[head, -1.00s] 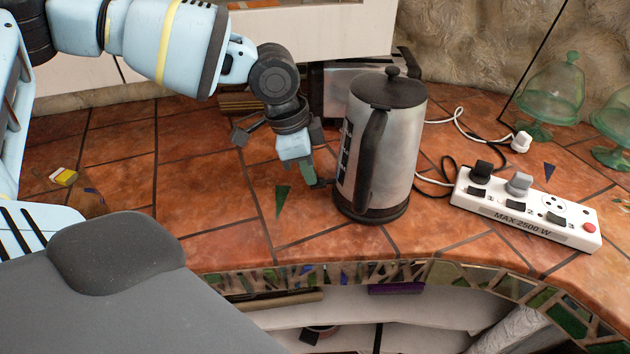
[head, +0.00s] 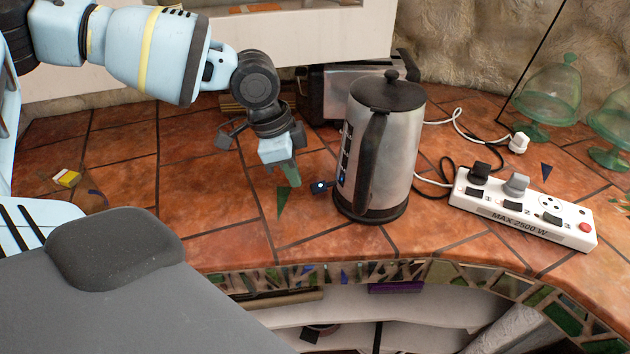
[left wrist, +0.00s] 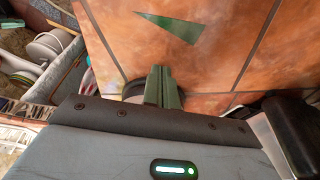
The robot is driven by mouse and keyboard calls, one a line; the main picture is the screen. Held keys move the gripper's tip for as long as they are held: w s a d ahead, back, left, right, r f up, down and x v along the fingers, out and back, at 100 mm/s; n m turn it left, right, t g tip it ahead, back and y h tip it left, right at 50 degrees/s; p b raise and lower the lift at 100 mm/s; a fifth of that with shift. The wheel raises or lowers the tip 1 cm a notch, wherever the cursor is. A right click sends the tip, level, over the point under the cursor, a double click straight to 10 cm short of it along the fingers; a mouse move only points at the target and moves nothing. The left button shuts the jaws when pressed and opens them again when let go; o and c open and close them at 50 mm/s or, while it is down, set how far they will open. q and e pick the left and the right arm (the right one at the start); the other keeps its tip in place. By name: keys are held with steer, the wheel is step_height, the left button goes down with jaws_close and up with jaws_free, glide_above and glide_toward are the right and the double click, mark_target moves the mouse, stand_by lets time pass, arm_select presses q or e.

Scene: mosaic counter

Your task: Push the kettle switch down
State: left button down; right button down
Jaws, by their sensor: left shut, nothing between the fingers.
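The kettle (head: 400,150) stands upright on the tiled counter, steel with a black lid, base and handle. Its small dark switch (head: 320,187) sticks out low on the left side, with a blue light glowing on it. Another small blue light shows on the kettle's side strip. My left gripper (head: 291,178) is shut and empty, its green fingertips just left of the switch and slightly above it, with a gap between. The shut fingers also show in the left wrist view (left wrist: 163,88). My right gripper is out of view.
A white power strip (head: 525,208) with plugs and cords lies right of the kettle. A toaster (head: 330,95) stands behind it. Green glass domes (head: 551,95) stand at the right. The tiles left of my gripper are mostly clear.

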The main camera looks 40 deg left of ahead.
arm_select(q)
steer(key=v, duration=0.8)
steer(key=shift+f, duration=0.15)
